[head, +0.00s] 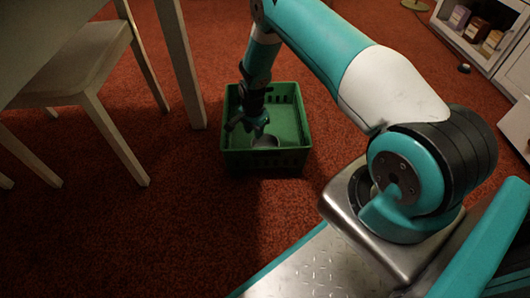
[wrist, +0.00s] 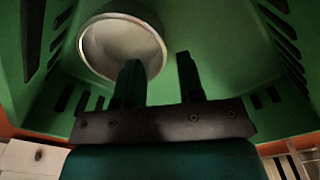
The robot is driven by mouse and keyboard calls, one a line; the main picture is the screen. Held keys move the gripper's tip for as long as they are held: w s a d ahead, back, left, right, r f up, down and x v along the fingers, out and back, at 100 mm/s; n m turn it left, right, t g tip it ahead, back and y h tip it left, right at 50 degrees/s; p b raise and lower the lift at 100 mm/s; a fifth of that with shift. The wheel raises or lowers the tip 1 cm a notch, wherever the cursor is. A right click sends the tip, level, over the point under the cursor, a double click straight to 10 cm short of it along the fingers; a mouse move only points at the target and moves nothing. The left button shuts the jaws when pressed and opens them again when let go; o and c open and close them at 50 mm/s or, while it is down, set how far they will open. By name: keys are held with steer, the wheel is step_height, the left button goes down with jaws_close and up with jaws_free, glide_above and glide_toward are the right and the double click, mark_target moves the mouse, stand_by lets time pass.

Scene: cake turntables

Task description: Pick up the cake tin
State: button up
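The cake tin, a round grey metal tin (head: 265,142), is inside the green crate (head: 265,163), near its front wall. In the wrist view the tin (wrist: 122,40) shows its pale round opening at the upper left. My gripper (wrist: 158,60) points down into the crate with its two dark fingers apart. The left finger overlaps the tin's lower rim in the picture, and the right finger is just right of the tin. I cannot tell whether either finger touches it. In the head view my gripper (head: 247,126) is beside the tin, partly covering it.
The crate's slotted walls surround my gripper closely. A pale chair (head: 85,72) and a table leg (head: 180,65) stand left of the crate. Red carpet (head: 190,225) in front is clear.

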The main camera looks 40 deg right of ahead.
steer(key=f+b, duration=0.4)
steer(key=f, duration=0.1)
steer(key=shift+w+d+f, duration=0.1)
steer(key=shift+d+f, duration=0.05)
steer(key=shift+d, duration=0.1)
jaws_close()
